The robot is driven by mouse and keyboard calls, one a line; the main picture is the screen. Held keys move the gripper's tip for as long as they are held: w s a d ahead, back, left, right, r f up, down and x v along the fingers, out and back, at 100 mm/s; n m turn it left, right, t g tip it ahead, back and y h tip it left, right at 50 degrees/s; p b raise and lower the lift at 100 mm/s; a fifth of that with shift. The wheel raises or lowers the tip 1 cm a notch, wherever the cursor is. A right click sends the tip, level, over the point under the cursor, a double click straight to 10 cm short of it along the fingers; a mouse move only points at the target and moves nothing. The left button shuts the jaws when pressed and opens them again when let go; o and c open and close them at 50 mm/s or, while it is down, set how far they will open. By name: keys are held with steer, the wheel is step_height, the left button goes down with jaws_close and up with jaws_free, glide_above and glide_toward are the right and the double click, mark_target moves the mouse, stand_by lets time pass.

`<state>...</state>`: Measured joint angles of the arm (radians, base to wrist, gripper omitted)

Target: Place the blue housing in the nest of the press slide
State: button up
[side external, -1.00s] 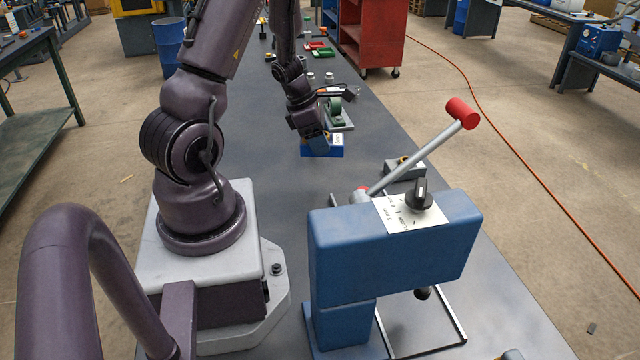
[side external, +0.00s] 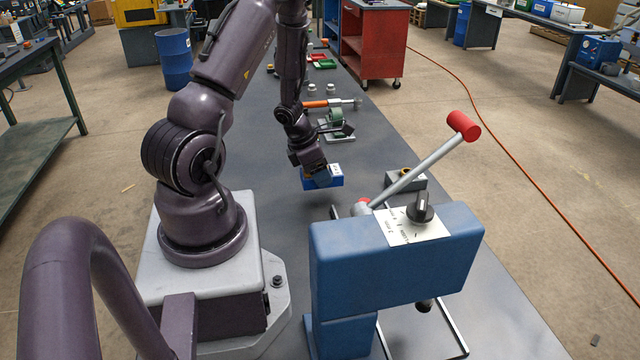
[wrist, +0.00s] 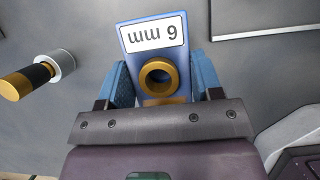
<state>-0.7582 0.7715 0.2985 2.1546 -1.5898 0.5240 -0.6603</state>
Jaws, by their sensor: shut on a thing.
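The blue housing (side external: 322,178) is held above the bench by my gripper (side external: 312,172). The blue press (side external: 395,255) stands nearer the side camera, with a grey lever ending in a red grip (side external: 463,126). Slide rails (side external: 450,322) show below the press head. The nest itself is not clearly seen.
A grey block with a brass-coloured ring (side external: 405,181) sits behind the press lever. In the wrist view a black and brass piece with a light collar (wrist: 40,76) lies left. Bench between housing and press is mostly clear.

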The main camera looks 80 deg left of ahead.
steer(key=shift+f, duration=1.8)
steer(key=shift+f, duration=0.15)
steer(key=o, duration=1.2)
